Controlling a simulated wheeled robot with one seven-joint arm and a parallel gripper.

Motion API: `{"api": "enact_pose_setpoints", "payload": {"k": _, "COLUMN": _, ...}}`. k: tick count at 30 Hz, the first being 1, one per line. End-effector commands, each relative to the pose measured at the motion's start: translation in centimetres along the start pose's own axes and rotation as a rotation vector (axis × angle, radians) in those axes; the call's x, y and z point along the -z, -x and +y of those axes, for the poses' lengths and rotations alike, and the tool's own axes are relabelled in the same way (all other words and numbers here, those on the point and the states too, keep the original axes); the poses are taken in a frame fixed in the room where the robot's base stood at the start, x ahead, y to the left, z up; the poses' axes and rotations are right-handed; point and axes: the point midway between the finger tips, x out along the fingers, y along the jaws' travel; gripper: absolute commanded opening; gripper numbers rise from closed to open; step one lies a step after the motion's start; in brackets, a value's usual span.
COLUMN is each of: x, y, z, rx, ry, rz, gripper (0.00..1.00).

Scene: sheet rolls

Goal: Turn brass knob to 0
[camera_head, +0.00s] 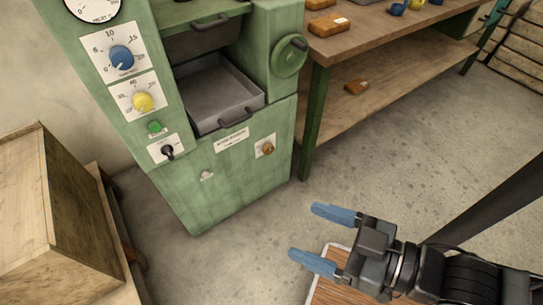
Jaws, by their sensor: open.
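The brass knob (268,148) sits on a small pale plate low on the front of the green machine (225,190), near its right edge. The knob is too small here to read its setting or the marks around it. My gripper (323,236) is open and empty, with two blue fingertips pointing left. It is below and to the right of the knob in the picture, apart from the machine and touching nothing that I can see.
A blue knob (122,57), a yellow knob (143,101), a green button (155,127) and a black switch (168,151) line the machine's left panel. A workbench (345,47) stands right, a wooden crate (75,220) left. Concrete floor (390,150) between is clear.

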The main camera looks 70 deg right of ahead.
Motion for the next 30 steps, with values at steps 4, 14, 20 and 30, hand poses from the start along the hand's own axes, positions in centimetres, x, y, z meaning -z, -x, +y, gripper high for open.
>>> {"api": "enact_pose_setpoints", "payload": {"k": 4, "x": -7.8, "y": -5.4, "z": 1.5, "rx": -0.105, "ry": -0.066, "rz": 0.068, "gripper": 0.80}}
{"api": "enact_pose_setpoints", "payload": {"k": 14, "x": -20.0, "y": -17.8, "z": 7.9, "rx": -0.264, "ry": -0.179, "rz": 0.200, "gripper": 0.80}}
{"api": "enact_pose_setpoints", "payload": {"k": 20, "x": -25.8, "y": -24.7, "z": 14.9, "rx": -0.328, "ry": -0.229, "rz": 0.262, "gripper": 0.80}}
{"api": "enact_pose_setpoints", "payload": {"k": 30, "x": -33.1, "y": -31.2, "z": 31.0, "rx": -0.401, "ry": -0.305, "rz": 0.307, "gripper": 0.80}}
